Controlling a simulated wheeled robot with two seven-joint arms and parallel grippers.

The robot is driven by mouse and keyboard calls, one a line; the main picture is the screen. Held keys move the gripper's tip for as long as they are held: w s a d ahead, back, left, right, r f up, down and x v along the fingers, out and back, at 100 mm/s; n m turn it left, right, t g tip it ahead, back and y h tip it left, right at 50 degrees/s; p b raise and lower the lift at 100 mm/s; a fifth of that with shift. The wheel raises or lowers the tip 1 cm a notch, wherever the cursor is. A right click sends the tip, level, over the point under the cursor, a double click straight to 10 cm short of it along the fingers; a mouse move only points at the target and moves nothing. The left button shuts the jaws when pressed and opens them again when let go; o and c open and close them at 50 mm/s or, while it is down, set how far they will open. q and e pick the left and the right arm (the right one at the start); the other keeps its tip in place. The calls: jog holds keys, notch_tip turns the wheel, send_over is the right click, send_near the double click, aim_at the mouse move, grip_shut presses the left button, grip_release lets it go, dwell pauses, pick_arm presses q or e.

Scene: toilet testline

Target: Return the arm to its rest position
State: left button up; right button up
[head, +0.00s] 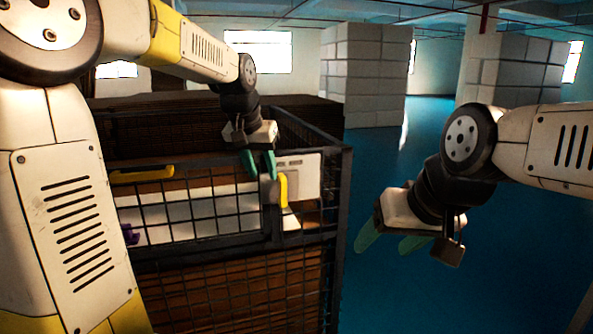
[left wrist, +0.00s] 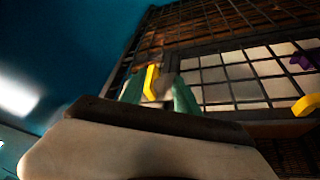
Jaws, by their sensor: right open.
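My left gripper (head: 259,166) has green fingers and hangs at the top rail of a dark wire-mesh cage, close to a yellow latch handle (head: 283,190). In the left wrist view its fingers (left wrist: 158,92) stand apart, with the yellow handle (left wrist: 151,80) and a greyish-brown part showing between them. I cannot tell whether the fingers touch these. My right gripper (head: 391,243) is open and empty, with its green fingers pointing down and left over the blue floor, to the right of the cage and apart from it.
The mesh cage (head: 343,190) holds brown stacked material and white parts. A second yellow handle (head: 142,174) sits on its left, and a purple piece (head: 131,234) shows below. White block pillars (head: 364,80) stand behind. The blue floor (head: 400,295) right of the cage is clear.

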pick_arm(q)
jog(key=s+a+f+n, duration=0.1)
jog(key=s+a+f, duration=0.1)
jog(key=s, duration=1)
jog(key=s+a+f+n+t, duration=0.1)
jog(key=s+a+f, duration=0.1)
jog(key=s, duration=0.9)
jog(key=shift+s+a+f+h, duration=0.15)
jog(key=shift+s+a+h, duration=0.15)
jog(key=shift+s, duration=0.05)
